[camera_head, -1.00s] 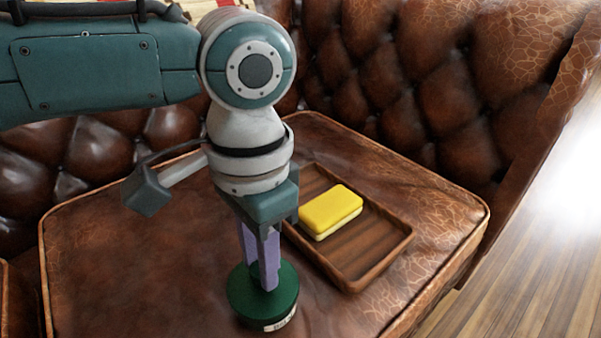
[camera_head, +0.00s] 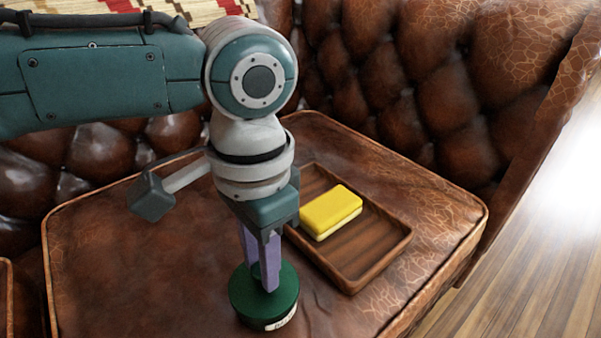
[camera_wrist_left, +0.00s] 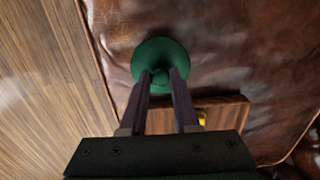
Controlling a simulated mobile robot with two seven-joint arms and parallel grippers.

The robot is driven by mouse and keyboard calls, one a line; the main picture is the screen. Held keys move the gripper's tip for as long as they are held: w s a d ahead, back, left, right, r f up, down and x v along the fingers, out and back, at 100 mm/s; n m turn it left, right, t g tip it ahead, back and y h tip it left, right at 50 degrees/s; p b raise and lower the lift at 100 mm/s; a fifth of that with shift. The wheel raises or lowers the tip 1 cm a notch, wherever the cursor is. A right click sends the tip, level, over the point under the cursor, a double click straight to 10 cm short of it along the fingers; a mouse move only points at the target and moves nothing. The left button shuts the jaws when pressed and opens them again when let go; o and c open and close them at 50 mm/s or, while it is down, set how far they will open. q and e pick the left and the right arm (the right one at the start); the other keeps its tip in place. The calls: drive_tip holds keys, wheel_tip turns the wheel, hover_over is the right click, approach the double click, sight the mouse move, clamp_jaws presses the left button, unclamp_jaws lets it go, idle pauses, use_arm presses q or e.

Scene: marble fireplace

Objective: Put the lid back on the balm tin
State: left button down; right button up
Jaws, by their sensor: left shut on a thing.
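The green lid (camera_head: 246,288) is a round disc with a small knob. It also shows in the left wrist view (camera_wrist_left: 160,50), with the knob between the fingertips. My left gripper (camera_head: 262,287) points down and is shut on the lid's knob. The balm tin (camera_head: 283,320) is green with a pale label and stands on the leather seat directly below the lid. The lid looks level over the tin and hides its inside. I cannot tell whether a thin gap is left between them. My right gripper is not in view.
A wooden tray (camera_head: 376,254) lies right of the tin, with a yellow block (camera_head: 331,211) in it. The leather seat (camera_head: 130,255) is clear to the left. A tufted backrest (camera_head: 400,80) rises behind. Wooden floor (camera_head: 540,270) lies beyond the right edge.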

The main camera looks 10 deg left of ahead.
use_arm(q)
drive_tip(key=shift+c, duration=0.5)
unclamp_jaws()
drive_tip(key=shift+r, duration=0.1)
wheel_tip(320, 180, up, 7)
drive_tip(key=p, duration=0.8)
drive_tip(key=shift+p, duration=0.35)
idle(0.4)
clamp_jaws()
idle(0.6)
idle(0.7)
